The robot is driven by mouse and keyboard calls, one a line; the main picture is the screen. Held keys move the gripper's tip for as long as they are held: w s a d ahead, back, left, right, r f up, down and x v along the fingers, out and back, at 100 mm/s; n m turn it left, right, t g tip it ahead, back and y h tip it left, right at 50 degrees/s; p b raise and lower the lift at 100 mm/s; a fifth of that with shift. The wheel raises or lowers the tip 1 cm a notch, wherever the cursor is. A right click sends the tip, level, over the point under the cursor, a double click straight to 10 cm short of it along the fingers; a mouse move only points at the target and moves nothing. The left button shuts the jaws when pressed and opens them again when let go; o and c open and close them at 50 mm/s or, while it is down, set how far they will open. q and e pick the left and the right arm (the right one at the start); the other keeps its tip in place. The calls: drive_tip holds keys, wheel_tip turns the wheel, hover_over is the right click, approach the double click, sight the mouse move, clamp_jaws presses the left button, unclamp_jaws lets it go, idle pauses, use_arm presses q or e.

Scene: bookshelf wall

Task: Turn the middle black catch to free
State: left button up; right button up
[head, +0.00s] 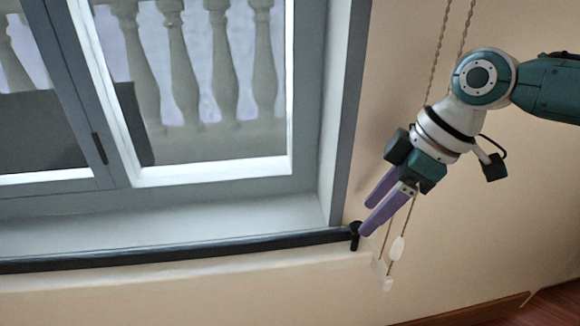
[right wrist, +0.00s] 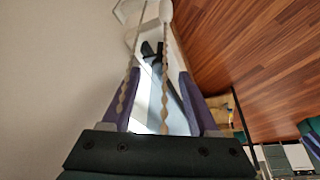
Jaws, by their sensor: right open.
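My right gripper (head: 367,218) has two purple fingers, held apart with nothing gripped, pointing down-left beside the window's lower right corner. Just below-left of its tips is a small black fitting (head: 354,236) at the right end of a dark rail. In the right wrist view, a black piece (right wrist: 147,50) shows beyond the open fingers of the gripper (right wrist: 160,73). Another small dark fitting (head: 100,148) sits upright on the grey window frame. I cannot tell which is the middle catch. My left gripper is not in view.
Twisted cords (head: 433,60) hang down the wall behind my right arm, with a white pull (head: 397,248) low down. In the right wrist view, cords (right wrist: 127,92) cross in front of the finger area. The dark rail (head: 180,249) runs along the sill. Wood floor (head: 555,308) lies lower right.

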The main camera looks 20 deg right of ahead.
sight(355, 234)
drive_tip(key=shift+b+x, duration=0.3)
drive_tip(key=shift+x, duration=1.05)
drive_tip(key=shift+d, duration=0.1)
clamp_jaws()
